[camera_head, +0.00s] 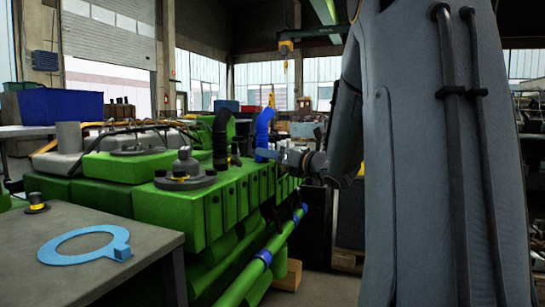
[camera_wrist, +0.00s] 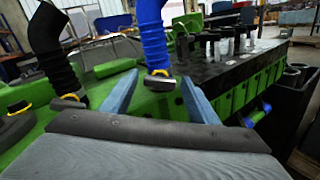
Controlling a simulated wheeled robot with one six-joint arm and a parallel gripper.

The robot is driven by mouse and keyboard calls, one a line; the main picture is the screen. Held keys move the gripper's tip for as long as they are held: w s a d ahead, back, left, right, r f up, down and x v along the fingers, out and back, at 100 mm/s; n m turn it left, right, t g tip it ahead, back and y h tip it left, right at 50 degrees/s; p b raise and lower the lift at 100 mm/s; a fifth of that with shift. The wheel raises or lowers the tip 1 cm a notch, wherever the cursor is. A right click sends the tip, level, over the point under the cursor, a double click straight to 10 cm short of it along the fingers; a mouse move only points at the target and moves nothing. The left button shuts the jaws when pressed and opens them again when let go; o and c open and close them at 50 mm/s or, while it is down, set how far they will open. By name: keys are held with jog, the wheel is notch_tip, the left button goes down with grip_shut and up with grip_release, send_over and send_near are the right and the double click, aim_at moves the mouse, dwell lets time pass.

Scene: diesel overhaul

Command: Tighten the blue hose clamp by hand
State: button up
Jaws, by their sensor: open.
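A blue corrugated hose (camera_wrist: 155,38) stands upright on the green engine (camera_wrist: 150,105). At its foot in the wrist view is a clamp (camera_wrist: 160,78) with a yellow band and a small grey tab. My gripper (camera_wrist: 158,98) is open and empty; its two blue-grey fingers lie left and right of the clamp in that view. I cannot tell how far the tips are from it. In the head view the blue hose (camera_head: 264,128) shows just beyond my gripper (camera_head: 266,154), and the clamp cannot be made out.
A black hose (camera_wrist: 52,50) with a similar yellow band stands left of the blue one. In the head view, a light blue ring with a block (camera_head: 85,245) and a black knob with a yellow band (camera_head: 36,203) lie on a grey table (camera_head: 150,235). My arm blocks the right side.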

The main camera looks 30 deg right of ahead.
jog(key=s+d+p, duration=0.1)
jog(key=s+p, duration=0.1)
jog(key=s, duration=0.5)
jog(key=shift+s, duration=0.15)
jog(key=shift+y, duration=0.3)
jog(key=w+d+r+p, duration=0.1)
jog(key=p, duration=0.8)
jog(key=w+d+r+p, duration=0.1)
jog(key=r+p, duration=0.1)
jog(key=p, duration=0.6)
jog(key=shift+w+r+p, duration=0.15)
jog(key=shift+w+p, duration=0.1)
jog(key=shift+p, duration=0.15)
jog(key=p, duration=0.5)
jog(key=p, duration=0.4)
jog(key=shift+s+a, duration=0.1)
